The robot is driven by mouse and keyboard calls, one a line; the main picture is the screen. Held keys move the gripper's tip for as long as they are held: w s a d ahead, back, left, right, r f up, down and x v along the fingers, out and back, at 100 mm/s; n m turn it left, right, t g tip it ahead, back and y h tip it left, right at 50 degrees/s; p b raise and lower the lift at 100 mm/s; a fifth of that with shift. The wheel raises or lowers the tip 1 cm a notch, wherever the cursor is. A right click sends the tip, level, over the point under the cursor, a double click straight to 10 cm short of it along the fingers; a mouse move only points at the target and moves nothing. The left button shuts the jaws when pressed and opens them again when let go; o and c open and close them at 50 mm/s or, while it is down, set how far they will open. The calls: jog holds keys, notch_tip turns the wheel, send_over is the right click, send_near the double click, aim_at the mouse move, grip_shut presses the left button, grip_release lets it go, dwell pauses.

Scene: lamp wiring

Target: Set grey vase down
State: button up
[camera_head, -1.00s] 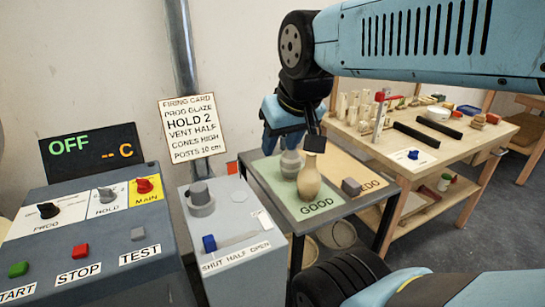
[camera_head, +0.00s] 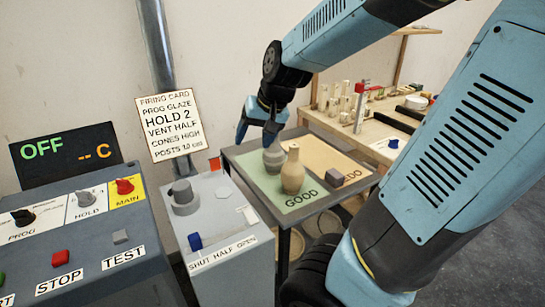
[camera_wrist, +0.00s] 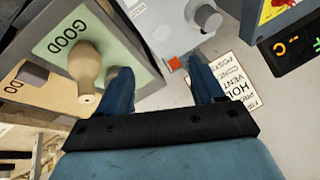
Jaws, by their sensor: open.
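The grey vase (camera_head: 274,161) stands upright on the green GOOD half of a tray-like table top, behind and left of a tan vase. Its top is partly covered by my gripper (camera_head: 256,135) in the head view. In the wrist view, my gripper (camera_wrist: 164,88) has its two blue fingers wide apart with nothing between them. The tan vase (camera_head: 293,174) stands upright beside the grey one and also shows in the wrist view (camera_wrist: 86,68), left of the fingers. In the wrist view the grey vase is mostly hidden by the left finger, if it shows at all.
A small grey block (camera_head: 335,179) sits by the REDO half (camera_head: 322,160). A grey vent box (camera_head: 222,235) with knobs stands left of the table, and a control panel (camera_head: 85,230) further left. A firing card (camera_head: 168,124) hangs behind. A workbench (camera_head: 350,135) stands behind right.

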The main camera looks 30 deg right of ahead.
jog(key=w+d+f+m+h, duration=0.1)
jog(key=w+d+f+m, duration=0.15)
jog(key=w+f, duration=0.45)
jog(key=w+d+r+m+t+h, duration=0.2)
jog(key=w+d+r+m+h, duration=0.1)
jog(key=w+d+h, duration=0.55)
send_over(271, 147)
jog(key=shift+y, duration=0.45)
jog(key=shift+f, duration=2.85)
jog(key=shift+x, duration=2.65)
jog(key=shift+s+d, duration=0.1)
jog(key=shift+d, duration=0.05)
jog(key=shift+c, duration=0.3)
